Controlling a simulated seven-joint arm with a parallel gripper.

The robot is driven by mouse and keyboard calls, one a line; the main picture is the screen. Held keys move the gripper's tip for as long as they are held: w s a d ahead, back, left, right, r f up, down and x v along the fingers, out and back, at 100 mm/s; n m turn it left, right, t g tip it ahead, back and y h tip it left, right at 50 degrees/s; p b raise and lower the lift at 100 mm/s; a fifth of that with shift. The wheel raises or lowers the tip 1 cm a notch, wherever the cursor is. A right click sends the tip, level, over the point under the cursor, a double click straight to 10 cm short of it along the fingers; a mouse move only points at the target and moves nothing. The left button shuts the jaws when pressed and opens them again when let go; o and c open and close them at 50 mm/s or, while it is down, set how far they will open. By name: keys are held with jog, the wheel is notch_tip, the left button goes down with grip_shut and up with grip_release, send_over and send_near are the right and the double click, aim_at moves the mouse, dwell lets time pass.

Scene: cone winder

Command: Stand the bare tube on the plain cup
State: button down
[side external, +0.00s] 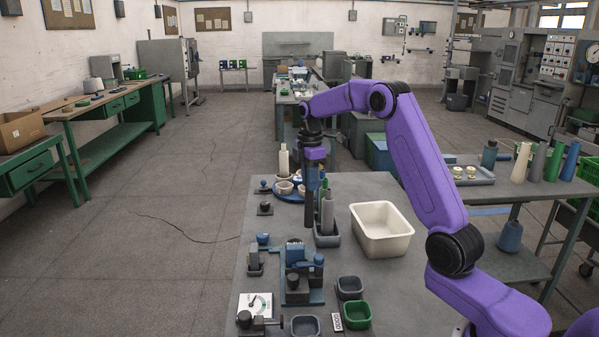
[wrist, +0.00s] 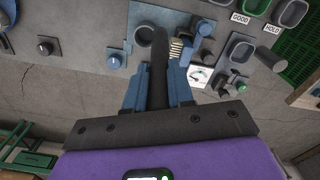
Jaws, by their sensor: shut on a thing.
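My gripper (side external: 314,164) is shut on a dark, slim bare tube (side external: 309,205), which hangs upright below it over the bench. In the wrist view, my gripper (wrist: 157,88) has its blue fingers on both sides of the same dark tube (wrist: 158,58). I cannot tell which cup is the plain one. The tube's lower end appears apart from the cups, though its height above the bench is unclear.
A grey holder (side external: 327,240) with a grey tube (side external: 327,214) stands close right of the held tube. A cream bin (side external: 381,230) is farther right. A blue fixture (side external: 301,280), a dial gauge (side external: 255,304) and a green tray (side external: 357,315) fill the bench front.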

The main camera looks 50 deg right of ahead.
jog(key=s+f, duration=0.5)
jog(key=s, duration=0.3)
jog(key=s+a+f, duration=0.1)
jog(key=s+f, duration=0.3)
jog(key=s, duration=0.5)
jog(key=shift+a+f, duration=0.3)
jog(key=shift+f, duration=0.3)
dwell(0.7)
jog(key=shift+f, duration=1.4)
jog(key=shift+f, duration=0.75)
